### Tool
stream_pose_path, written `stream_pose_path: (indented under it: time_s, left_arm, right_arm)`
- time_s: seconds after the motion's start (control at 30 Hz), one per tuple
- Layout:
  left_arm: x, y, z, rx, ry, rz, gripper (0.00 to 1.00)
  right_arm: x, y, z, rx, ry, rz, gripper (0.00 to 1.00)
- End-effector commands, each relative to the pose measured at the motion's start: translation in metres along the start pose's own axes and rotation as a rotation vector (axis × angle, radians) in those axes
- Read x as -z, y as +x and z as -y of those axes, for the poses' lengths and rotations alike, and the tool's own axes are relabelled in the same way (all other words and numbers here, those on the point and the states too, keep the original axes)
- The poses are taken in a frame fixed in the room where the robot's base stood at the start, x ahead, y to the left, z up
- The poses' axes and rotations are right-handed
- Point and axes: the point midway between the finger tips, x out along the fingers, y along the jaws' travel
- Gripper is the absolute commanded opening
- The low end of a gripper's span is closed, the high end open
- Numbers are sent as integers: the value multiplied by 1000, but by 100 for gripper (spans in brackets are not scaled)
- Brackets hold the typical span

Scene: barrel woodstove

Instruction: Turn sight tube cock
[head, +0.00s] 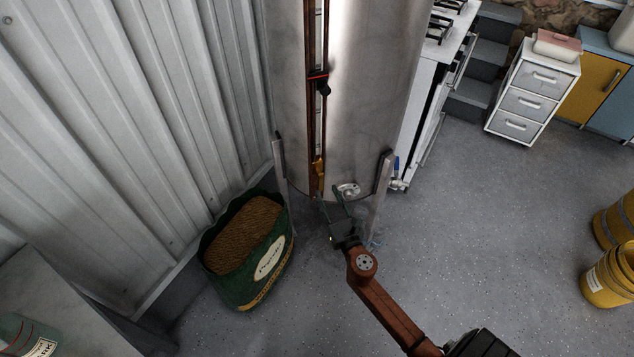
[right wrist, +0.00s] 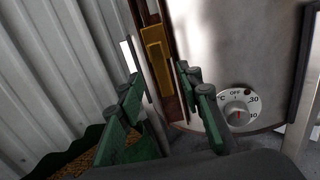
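The sight tube (head: 324,125) runs down the front of a steel tank (head: 372,90), in a brown upright channel. A brass-yellow sight tube cock (head: 319,172) sits near its bottom end. In the right wrist view the cock (right wrist: 155,50) is a yellow block seen ahead, between the finger lines. My right gripper (head: 332,196) reaches up to the tank's lower front, just below the cock. Its green fingers (right wrist: 156,75) are apart with nothing held between them. Whether a finger touches the cock or channel cannot be told. My left gripper is not in view.
A dial thermostat (right wrist: 238,114) is right of my fingers on the tank. A green sack of pellets (head: 245,250) stands left of the tank, by the corrugated wall (head: 110,120). A white stove (head: 430,90) stands to the right. The floor at right is mostly clear.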

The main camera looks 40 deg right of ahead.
Motion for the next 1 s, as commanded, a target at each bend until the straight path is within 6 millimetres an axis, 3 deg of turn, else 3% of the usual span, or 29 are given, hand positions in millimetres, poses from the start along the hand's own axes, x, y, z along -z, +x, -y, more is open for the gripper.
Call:
stream_pose_path:
  time_s: [0.3, 0.43, 0.8, 1.0]
  left_arm:
    - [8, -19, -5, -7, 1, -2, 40]
    - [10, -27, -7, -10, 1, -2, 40]
    - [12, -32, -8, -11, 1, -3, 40]
    - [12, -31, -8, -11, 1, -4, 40]
  right_arm:
    - [1, 50, 0, 0, 2, -2, 33]
    - [2, 63, 0, 0, 3, -3, 33]
    - [1, 69, 0, 1, 5, -3, 33]
    - [1, 69, 0, 0, 5, -3, 20]
